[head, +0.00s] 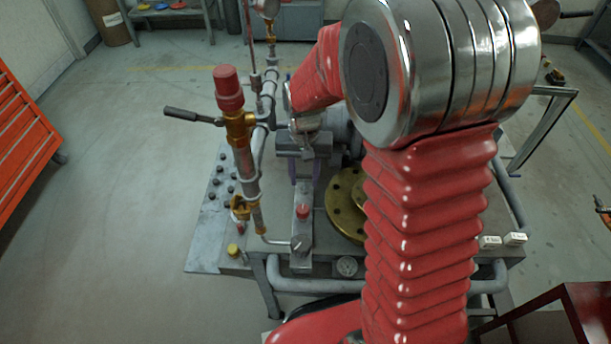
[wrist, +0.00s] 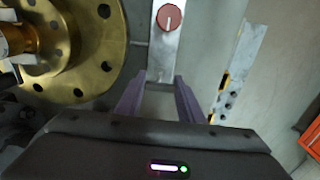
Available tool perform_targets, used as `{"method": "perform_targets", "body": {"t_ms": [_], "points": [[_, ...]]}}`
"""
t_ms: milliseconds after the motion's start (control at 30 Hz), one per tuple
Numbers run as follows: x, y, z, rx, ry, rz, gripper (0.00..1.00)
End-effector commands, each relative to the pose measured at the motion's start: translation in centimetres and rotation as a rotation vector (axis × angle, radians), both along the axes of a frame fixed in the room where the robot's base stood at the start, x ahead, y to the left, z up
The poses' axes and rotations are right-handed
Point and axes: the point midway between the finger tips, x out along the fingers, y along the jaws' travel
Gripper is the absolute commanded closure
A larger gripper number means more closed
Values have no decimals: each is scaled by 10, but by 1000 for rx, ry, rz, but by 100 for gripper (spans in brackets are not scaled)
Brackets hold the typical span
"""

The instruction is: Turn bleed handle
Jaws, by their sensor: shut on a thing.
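A flat grey bar (head: 301,235) with a round red knob (head: 302,211) stands near the middle of the valve rig. My gripper (head: 305,182) reaches down to the bar's upper end, with its purple fingers on either side. In the wrist view the fingers (wrist: 158,82) are shut on the grey bar (wrist: 163,50), and the red knob (wrist: 168,17) lies just beyond the tips. Whether this bar is the bleed handle I cannot tell. My dark gripper body hides the lower part of the wrist view.
A brass flange (head: 346,205) is to the right of the bar, partly behind my arm. A pipe with a red cap (head: 229,88) and a dark lever (head: 190,117) rises to the left. An orange cabinet (head: 25,140) is at far left. Floor between is clear.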

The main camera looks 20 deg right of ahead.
Motion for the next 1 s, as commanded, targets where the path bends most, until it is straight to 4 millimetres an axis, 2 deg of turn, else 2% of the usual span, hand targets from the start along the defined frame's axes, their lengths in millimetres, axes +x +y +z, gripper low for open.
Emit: {"method": "perform_targets", "body": {"t_ms": [300, 633, 767, 1000], "points": [[1, 0, 0, 0, -3, 0, 47], [1, 0, 4, -1, -3, 0, 47], [2, 0, 15, -1, -5, 1, 47], [2, 0, 53, 0, -7, 0, 47]]}}
